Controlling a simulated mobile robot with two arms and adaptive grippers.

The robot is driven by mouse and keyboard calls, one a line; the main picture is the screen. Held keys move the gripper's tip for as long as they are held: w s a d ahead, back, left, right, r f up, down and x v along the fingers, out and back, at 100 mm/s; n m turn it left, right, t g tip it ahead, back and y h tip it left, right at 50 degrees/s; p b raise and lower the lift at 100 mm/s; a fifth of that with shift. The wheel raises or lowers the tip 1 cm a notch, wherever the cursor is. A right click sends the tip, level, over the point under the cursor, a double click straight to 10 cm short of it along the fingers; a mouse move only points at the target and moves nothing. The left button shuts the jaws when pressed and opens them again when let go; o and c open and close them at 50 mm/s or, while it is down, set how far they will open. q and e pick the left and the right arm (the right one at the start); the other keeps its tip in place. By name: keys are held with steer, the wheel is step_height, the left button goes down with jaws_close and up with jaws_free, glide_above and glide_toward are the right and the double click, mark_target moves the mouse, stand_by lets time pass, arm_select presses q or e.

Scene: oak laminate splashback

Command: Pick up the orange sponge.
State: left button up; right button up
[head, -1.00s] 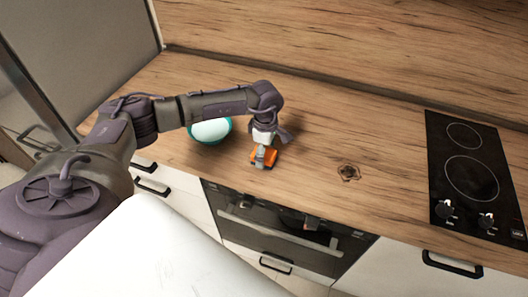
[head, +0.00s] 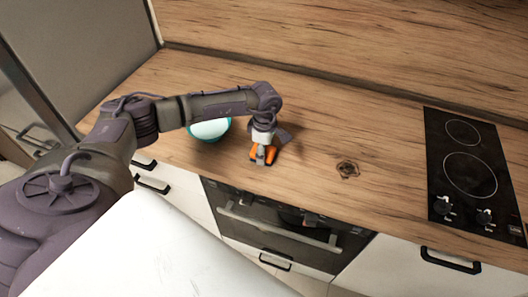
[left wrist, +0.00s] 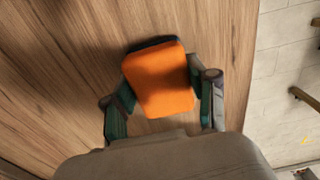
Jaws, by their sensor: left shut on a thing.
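The orange sponge (head: 273,154) is at my left gripper, above the wooden worktop near its front edge. In the left wrist view the sponge (left wrist: 158,78) is a rounded orange block with a dark edge at its far side. My left gripper (head: 261,158) points down and is shut on the sponge. In the left wrist view the fingers of this gripper (left wrist: 163,92) press on its two opposite sides. I cannot tell whether the sponge still touches the worktop. My right gripper is not in view.
A teal bowl (head: 212,130) with a pale inside stands left of the sponge, partly behind my left arm. A black cooktop (head: 468,180) is at the right. The worktop (head: 400,150) between is clear, apart from a dark knot-like mark. An oven (head: 280,223) is below the front edge.

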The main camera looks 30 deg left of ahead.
arm_select(q)
steer(key=shift+w+r+b, duration=0.1)
steer(key=shift+r+b, duration=0.3)
steer(key=shift+r, duration=0.15)
step_height(320, 180, up, 3)
steer(key=shift+f+b, duration=0.15)
steer(key=shift+b, duration=0.65)
steer(key=d+r+b, duration=0.2)
steer(key=d+r, duration=0.1)
steer(key=d, duration=0.2)
steer(key=s+d+r+b, duration=0.1)
steer(key=d+r, duration=0.3)
steer(key=d, duration=0.2)
steer(key=shift+d+b, duration=0.3)
steer(key=shift+b, duration=0.1)
steer(key=shift+s, duration=0.1)
steer(key=o, duration=0.4)
steer(key=c, duration=0.5)
